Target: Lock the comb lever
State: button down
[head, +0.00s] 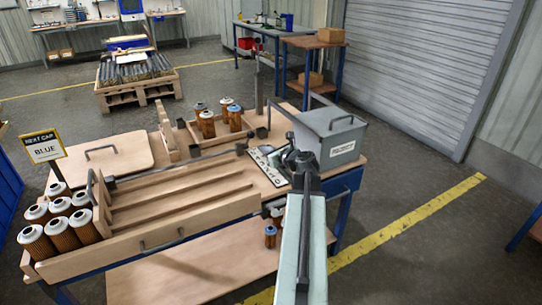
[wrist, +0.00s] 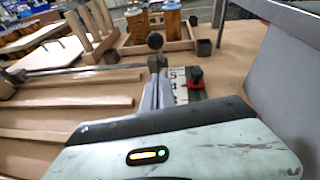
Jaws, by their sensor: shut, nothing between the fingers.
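The comb lever (head: 180,165) is a long dark bar running along the back of the wooden rack, with a dark knob (head: 240,149) at its right end. In the wrist view the bar (wrist: 85,70) comes in from the left, and a round black knob (wrist: 155,41) stands just beyond my fingers. My gripper (head: 298,160) is shut and empty, over the light marked plate (head: 264,160) at the rack's right. In the wrist view my gripper (wrist: 158,90) points at the knob's base; I cannot tell whether it touches. A red clip (wrist: 196,84) sits on the plate, right of the fingers.
A grey lidded box (head: 330,138) stands close on the right. A wooden tray (head: 190,128) with several cartridges is behind. More cartridges (head: 62,235) stand at the left, beside a sign (head: 42,146) reading "NEXT CAP BLUE". The rack's slatted lanes (head: 170,205) are empty.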

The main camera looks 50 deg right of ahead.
jog(key=shift+x, duration=1.25)
jog(key=shift+w+d+r+p, duration=0.15)
jog(key=shift+w+r+p, duration=0.35)
jog(key=shift+w, duration=0.35)
jog(key=shift+w+d+r+p, duration=0.2)
jog(key=shift+w+r+p, duration=0.2)
jog(key=shift+w, duration=0.45)
jog(key=shift+r, duration=0.1)
